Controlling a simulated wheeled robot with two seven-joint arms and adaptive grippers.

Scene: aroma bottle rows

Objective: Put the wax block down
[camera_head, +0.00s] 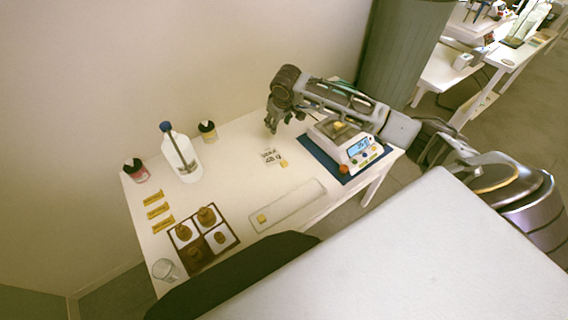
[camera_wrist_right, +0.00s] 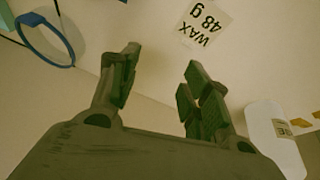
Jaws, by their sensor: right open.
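Several small yellow wax blocks show in the head view. One wax block (camera_head: 339,126) is on the pan of the white scale (camera_head: 352,148), whose display is lit. Another wax block (camera_head: 284,163) lies on the table beside the "WAX 48 g" card (camera_head: 270,156). A third block (camera_head: 262,218) sits on the pale long tray (camera_head: 290,207). My right gripper (camera_head: 271,122) is above the table's back part, left of the scale. In the right wrist view its fingers (camera_wrist_right: 160,88) are apart with nothing between them, and the card (camera_wrist_right: 203,22) shows beyond them. My left gripper is out of view.
A blue-capped white bottle (camera_head: 182,156), two dark-topped jars (camera_head: 208,131) (camera_head: 135,171), yellow labels (camera_head: 158,211), a brown divided tray (camera_head: 222,247) and a clear glass (camera_head: 165,270) stand at the left. The scale rests on a blue mat (camera_head: 317,154). The table's middle is mostly clear.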

